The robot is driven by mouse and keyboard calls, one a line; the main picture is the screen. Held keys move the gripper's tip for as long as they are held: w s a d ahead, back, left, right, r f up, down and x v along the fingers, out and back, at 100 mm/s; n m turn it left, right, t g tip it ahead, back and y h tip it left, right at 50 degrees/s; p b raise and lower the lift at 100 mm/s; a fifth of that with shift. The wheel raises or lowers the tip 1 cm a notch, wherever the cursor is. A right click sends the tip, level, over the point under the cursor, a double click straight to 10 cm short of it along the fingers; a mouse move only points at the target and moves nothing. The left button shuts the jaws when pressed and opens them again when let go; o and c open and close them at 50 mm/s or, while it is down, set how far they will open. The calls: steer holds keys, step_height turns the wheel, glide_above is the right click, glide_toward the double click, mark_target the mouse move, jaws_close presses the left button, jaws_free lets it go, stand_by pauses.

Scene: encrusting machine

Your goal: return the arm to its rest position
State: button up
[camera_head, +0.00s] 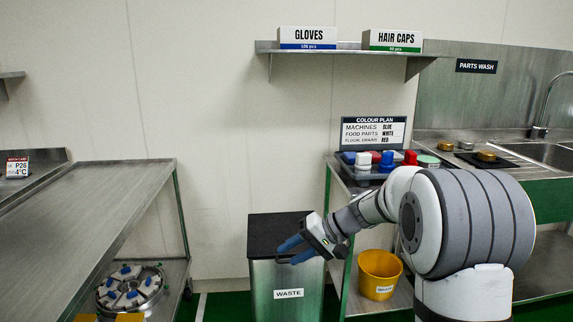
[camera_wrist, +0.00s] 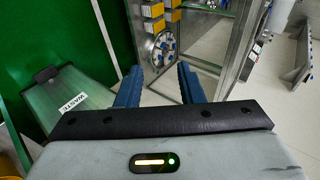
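My arm reaches in from the right of the head view, bent toward the left. My gripper (camera_head: 286,252) is in front of the waste bin (camera_head: 285,284), its blue fingers pointing left. In the wrist view the two blue fingers of my gripper (camera_wrist: 158,88) stand apart with an empty gap between them. Nothing is held. The waste bin also shows at the left of the wrist view (camera_wrist: 65,92), apart from the fingers.
A steel table (camera_head: 95,215) stands at left, with a round part (camera_head: 130,287) on its lower shelf. A yellow bucket (camera_head: 379,274) sits under the counter at right, close to my arm. A tray of coloured items (camera_head: 375,172) lies on the counter. A wall shelf (camera_head: 345,50) holds boxes.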

steer(key=s+d+r+h+p, duration=0.3)
steer(key=s+d+r+p, duration=0.1)
steer(key=s, duration=0.5)
steer(key=s+d+r+t+h+p, duration=0.1)
steer(key=s+d+r+h+p, duration=0.3)
steer(key=s, duration=0.5)
steer(key=s+d+r+h+p, duration=0.3)
steer(key=s+d+r+p, duration=0.2)
steer(key=s+r+p, duration=0.2)
steer(key=shift+s+r+t+p, duration=0.3)
steer(key=shift+s, duration=0.9)
